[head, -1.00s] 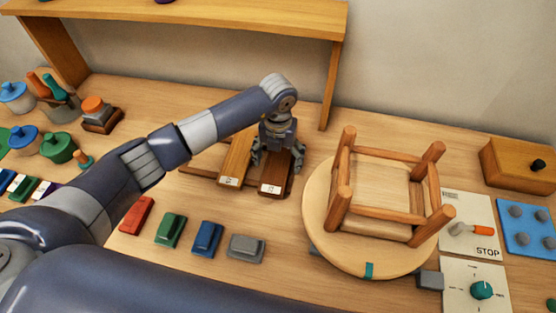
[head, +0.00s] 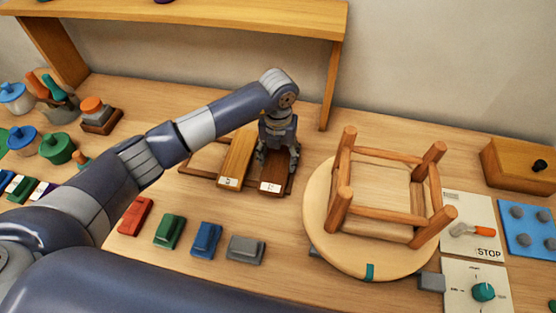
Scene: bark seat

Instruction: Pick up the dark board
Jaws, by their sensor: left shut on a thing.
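The dark board (head: 273,180) lies at the right end of a low wooden rack, with a white label on its near end. My left gripper (head: 277,160) reaches down over it from above and is shut on it, one finger at each long side. The gripper hides the board's far part. A lighter orange-brown board (head: 236,158), also labelled, lies just left of it. I cannot tell whether the dark board is clear of the rack. My right gripper is not in view.
An upturned round stool (head: 318,220) with wooden legs stands close on the right. Red, green, blue and grey blocks (head: 246,248) lie in front. A wooden shelf (head: 200,17) stands behind. A STOP panel (head: 478,245) and a wooden box (head: 515,170) are at right; lidded pots (head: 58,148) are at left.

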